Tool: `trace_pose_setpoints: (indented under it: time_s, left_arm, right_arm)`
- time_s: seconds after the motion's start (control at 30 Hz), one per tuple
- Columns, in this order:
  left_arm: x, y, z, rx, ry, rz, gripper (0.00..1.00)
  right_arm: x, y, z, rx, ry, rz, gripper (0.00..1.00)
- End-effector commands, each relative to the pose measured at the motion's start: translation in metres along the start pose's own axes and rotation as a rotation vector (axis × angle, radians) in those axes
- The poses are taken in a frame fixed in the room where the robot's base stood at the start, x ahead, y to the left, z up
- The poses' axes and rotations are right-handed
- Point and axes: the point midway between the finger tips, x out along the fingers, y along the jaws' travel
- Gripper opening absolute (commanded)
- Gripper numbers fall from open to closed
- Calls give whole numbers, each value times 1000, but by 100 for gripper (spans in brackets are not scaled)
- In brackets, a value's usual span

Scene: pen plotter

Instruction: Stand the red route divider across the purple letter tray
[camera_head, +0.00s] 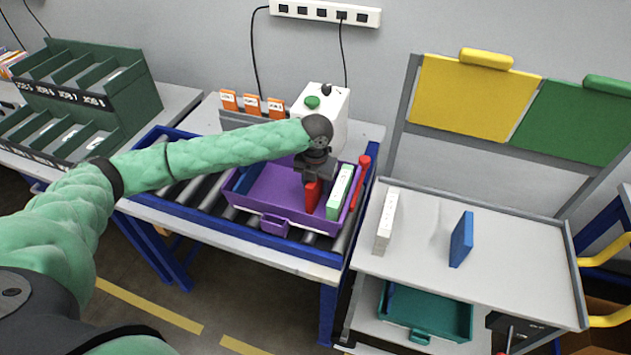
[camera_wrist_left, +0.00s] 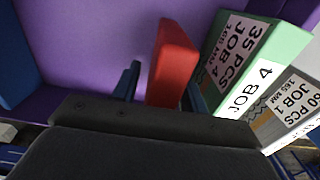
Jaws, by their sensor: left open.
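The purple letter tray (camera_head: 232,187) sits on the roller conveyor; its floor also shows in the left wrist view (camera_wrist_left: 90,40). The red route divider (camera_head: 312,196) stands upright inside the tray, left of a green-and-white JOB 4 block (camera_head: 340,192). My left gripper (camera_head: 314,182) is above it, pointing down. In the left wrist view the open fingers (camera_wrist_left: 160,88) are on either side of the red divider (camera_wrist_left: 174,62). I cannot tell whether they touch it. The divider's lower end is hard to make out. My right gripper is not in view.
A red bar (camera_head: 360,183) lies along the tray's right side. A white machine (camera_head: 322,110) stands behind. The grey side table (camera_head: 425,265) at the right holds a white block (camera_head: 386,220) and a blue panel (camera_head: 461,240). A teal tray (camera_head: 425,312) sits below.

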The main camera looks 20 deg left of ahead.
Motion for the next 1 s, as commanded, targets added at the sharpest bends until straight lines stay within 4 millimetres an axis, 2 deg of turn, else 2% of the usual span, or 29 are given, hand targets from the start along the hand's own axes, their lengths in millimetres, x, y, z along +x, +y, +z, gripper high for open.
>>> trace_pose_setpoints:
  time_s: [0.17,0.27,0.8,1.0]
  left_arm:
    - [-9,0,1,0,-3,0,43]
    - [-20,0,1,1,-3,-1,43]
    - [-104,0,1,-1,-3,-1,43]
    - [-119,0,0,0,0,-1,43]
  right_arm:
    - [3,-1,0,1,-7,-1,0]
    - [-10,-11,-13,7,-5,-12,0]
    - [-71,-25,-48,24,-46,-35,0]
    - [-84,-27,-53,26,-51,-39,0]
